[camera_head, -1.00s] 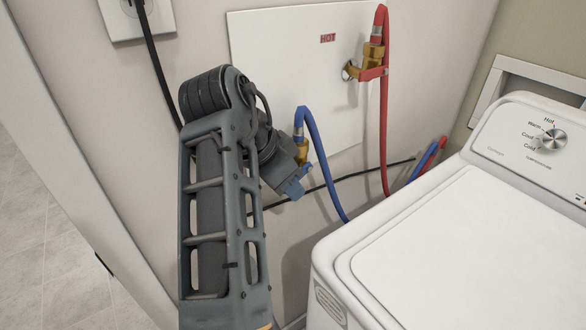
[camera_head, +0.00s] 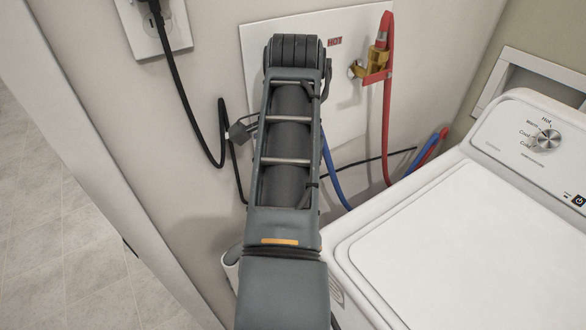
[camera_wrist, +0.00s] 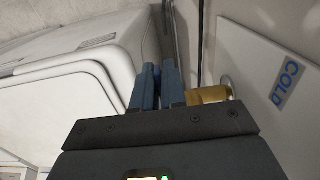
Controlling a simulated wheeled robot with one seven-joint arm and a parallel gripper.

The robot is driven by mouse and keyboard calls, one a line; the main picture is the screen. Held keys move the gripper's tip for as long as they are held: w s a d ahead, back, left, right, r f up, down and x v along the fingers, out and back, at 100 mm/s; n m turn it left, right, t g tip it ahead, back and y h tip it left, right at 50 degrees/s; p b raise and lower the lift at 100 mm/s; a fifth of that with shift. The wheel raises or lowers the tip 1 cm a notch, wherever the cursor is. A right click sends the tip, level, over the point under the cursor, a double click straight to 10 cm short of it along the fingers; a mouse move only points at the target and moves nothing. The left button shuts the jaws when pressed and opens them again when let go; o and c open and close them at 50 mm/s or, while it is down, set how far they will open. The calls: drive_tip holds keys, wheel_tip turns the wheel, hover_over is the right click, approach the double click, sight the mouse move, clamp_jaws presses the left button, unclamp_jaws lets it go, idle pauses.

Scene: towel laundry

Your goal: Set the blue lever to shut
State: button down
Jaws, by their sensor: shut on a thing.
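My gripper (camera_wrist: 158,84) shows in the wrist view with its two blue fingers close together. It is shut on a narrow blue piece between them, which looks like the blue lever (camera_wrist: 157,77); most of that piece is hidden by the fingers. The brass cold valve (camera_wrist: 210,95) is just right of the fingers, beside the COLD label (camera_wrist: 287,82). In the head view my arm hides the gripper, the cold valve and the lever. The blue hose (camera_head: 335,176) comes out from behind my arm on the right.
The white washer (camera_head: 460,235) stands close on the right and shows at left in the wrist view. The brass hot valve (camera_head: 375,62) with its red hose (camera_head: 386,130) is right of my arm. A black cord (camera_head: 180,100) hangs from the outlet (camera_head: 150,25) at left.

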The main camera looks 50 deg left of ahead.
drive_tip(key=c, duration=1.6)
unclamp_jaws()
drive_tip(key=shift+o, duration=0.2)
